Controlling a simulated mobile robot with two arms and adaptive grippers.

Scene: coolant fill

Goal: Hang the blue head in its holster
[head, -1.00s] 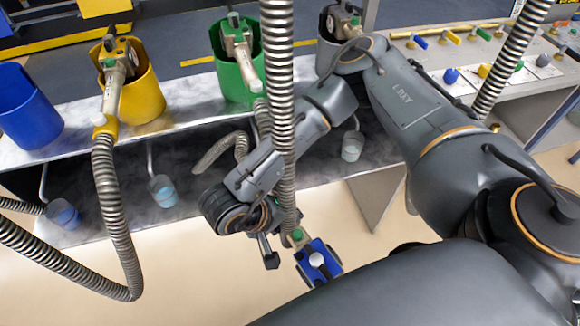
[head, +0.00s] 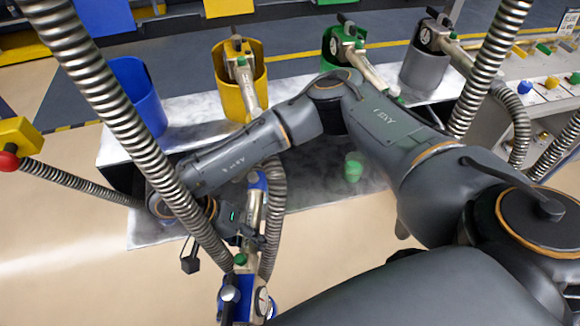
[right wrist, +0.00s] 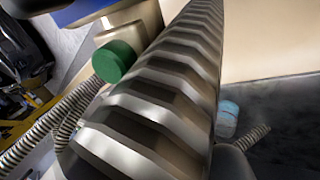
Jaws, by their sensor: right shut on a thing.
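The blue head (head: 232,296) is at the lower middle of the head view, with a gauge, a green cap and a metal body. My right gripper (head: 245,236) is shut on its body, partly hidden by a hose crossing in front. The blue holster (head: 135,95) stands empty at the back left of the bench, above and left of the gripper and apart from the head. In the right wrist view a ribbed metal hose (right wrist: 150,100) fills the middle, beside a green cap (right wrist: 118,62). My left gripper is out of view.
Yellow (head: 262,85), green (head: 328,45) and grey (head: 425,70) holsters each hold a head. Ribbed hoses hang across the scene, one close in front of the blue holster. A yellow box (head: 18,134) with a red knob juts in at the left. The floor at lower left is clear.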

